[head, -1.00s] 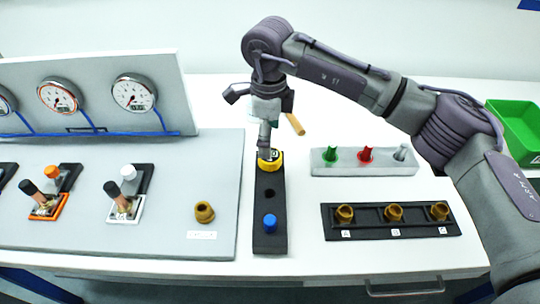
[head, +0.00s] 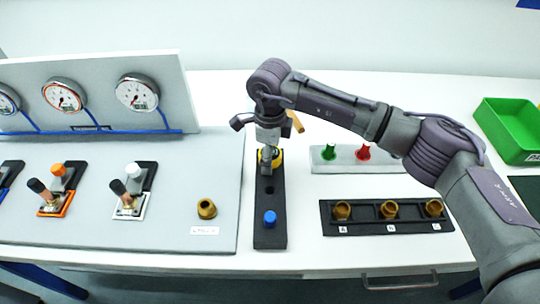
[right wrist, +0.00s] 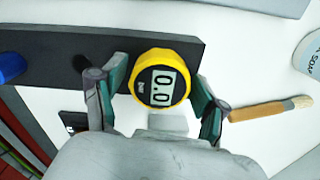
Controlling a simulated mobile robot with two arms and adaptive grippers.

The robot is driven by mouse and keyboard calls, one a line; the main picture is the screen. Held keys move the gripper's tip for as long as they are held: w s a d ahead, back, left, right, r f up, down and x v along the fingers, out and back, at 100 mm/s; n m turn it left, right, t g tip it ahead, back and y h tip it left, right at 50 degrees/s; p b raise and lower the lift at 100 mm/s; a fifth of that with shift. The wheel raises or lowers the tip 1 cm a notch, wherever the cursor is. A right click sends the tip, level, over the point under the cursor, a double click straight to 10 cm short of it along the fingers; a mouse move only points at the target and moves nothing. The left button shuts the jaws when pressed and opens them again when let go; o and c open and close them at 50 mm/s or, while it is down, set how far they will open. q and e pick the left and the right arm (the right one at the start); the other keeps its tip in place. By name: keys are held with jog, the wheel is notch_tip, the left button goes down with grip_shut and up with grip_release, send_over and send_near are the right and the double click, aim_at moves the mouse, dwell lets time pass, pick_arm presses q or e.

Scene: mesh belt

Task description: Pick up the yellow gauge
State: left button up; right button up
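The yellow gauge (head: 277,158) sits at the far end of the black strip-shaped holder (head: 270,230), partly hidden behind my right gripper in the head view. In the right wrist view the gauge (right wrist: 160,78) shows its grey display reading 0.0. My right gripper (head: 268,168) points down at the gauge. In the right wrist view its fingers (right wrist: 160,88) are apart, one on each side of the gauge. A small gap shows at the left finger; I cannot tell whether the right finger touches. My left gripper is not in view.
A blue knob (head: 270,218) stands on the same holder, nearer the front. A brush with a wooden handle (right wrist: 270,109) lies beside the gauge. A grey rack (head: 340,165) with green and red pieces and a black rack (head: 365,213) of brass fittings are to the right.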

jog(key=c, duration=0.9)
jog(key=shift+r, duration=0.15)
